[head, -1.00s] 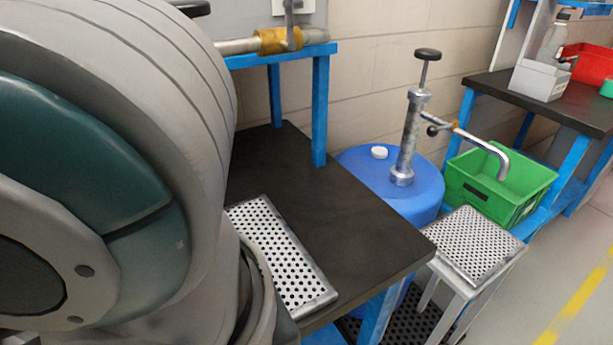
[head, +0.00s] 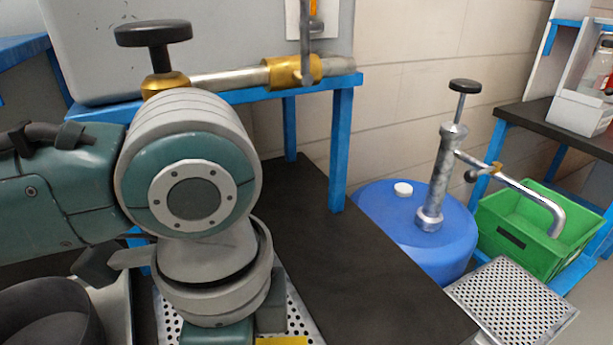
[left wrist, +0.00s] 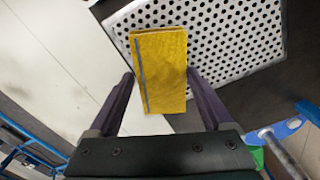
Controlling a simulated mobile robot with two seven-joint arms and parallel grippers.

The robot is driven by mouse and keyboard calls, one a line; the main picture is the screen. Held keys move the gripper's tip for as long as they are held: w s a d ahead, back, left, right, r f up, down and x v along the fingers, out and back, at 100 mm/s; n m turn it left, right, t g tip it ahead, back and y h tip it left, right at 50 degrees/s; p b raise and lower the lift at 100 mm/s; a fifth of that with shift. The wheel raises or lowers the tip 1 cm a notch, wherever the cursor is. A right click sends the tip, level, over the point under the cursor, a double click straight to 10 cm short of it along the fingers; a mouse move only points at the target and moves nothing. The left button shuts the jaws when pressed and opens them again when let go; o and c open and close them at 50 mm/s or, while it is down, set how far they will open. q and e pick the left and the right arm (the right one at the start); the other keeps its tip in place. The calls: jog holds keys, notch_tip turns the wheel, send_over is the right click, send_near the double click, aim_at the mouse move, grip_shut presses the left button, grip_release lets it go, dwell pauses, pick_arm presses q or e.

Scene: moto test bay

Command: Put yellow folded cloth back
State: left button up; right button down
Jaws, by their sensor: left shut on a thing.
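The yellow folded cloth (left wrist: 160,68) is a flat rectangle with a grey stripe along its left side in the left wrist view. My left gripper (left wrist: 162,98) has its two dark fingers on either side of the cloth and is shut on it. A corner of the cloth (head: 283,341) shows at the bottom edge of the head view, beside my left wrist. Beyond the cloth is a white perforated tray (left wrist: 225,30), which it partly covers. Whether the cloth touches the tray I cannot tell. My right gripper is in neither view.
The perforated tray (head: 300,318) lies on a black-topped bench (head: 365,285). A blue shelf frame (head: 341,150) with pipework stands behind. To the right are a blue drum (head: 450,235) with a pump, a green bin (head: 520,240) and another perforated plate (head: 515,300). The bench top right of the tray is clear.

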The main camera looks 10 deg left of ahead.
pick_arm(q)
jog(key=shift+w+a+f, duration=0.1)
jog(key=shift+w+a, duration=0.35)
jog(key=shift+w, duration=0.3)
jog(key=shift+f+b, duration=0.3)
jog(key=shift+f, duration=1.4)
jog(key=o, duration=1.1)
jog(key=shift+f, duration=0.1)
